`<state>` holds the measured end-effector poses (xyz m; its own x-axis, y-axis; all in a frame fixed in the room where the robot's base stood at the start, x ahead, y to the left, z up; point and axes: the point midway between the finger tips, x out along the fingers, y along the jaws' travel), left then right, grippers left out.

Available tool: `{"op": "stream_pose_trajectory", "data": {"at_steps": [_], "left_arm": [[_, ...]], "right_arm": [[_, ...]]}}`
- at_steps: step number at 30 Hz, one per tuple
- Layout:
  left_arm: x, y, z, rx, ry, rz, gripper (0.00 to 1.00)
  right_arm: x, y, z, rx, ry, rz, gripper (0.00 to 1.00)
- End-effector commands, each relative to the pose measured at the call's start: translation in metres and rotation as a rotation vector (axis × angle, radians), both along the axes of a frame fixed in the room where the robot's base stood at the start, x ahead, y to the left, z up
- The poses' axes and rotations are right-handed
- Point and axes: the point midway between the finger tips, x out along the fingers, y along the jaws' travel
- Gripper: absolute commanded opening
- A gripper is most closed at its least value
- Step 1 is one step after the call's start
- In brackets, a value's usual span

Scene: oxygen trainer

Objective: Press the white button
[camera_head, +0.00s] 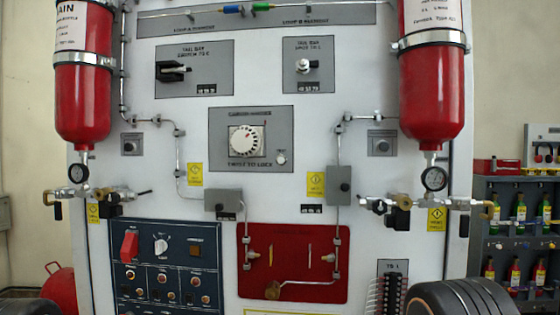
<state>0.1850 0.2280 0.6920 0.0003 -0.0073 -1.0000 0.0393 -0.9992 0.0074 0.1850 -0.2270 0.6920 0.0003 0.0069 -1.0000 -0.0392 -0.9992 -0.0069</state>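A small round white button (281,158) sits at the lower right of a grey panel (224,125) in the middle of the white board. Beside it, to its upper left, is a large white dial (247,141) with a scale around it, labelled "twist to lock". The button looks unobstructed; how far it stands out cannot be told. Neither of my grippers is in view.
Red cylinders (83,95) and (432,95) stand out at both sides, with gauges and valves below. A blue switch panel (209,262) and a red panel (257,285) are lower down. Dark rounded parts, perhaps mine, show at the bottom corners. A bottle shelf (483,228) is at right.

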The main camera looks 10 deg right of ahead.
Motion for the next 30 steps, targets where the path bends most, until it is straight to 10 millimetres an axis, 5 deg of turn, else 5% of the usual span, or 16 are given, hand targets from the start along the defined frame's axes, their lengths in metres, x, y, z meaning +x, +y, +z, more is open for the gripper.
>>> {"op": "stream_pose_trajectory", "data": {"at_steps": [12,30], "left_arm": [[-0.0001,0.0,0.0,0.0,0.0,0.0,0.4],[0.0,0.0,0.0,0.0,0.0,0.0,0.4]], "right_arm": [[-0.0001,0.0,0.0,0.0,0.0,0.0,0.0],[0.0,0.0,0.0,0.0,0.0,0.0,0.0]]}}
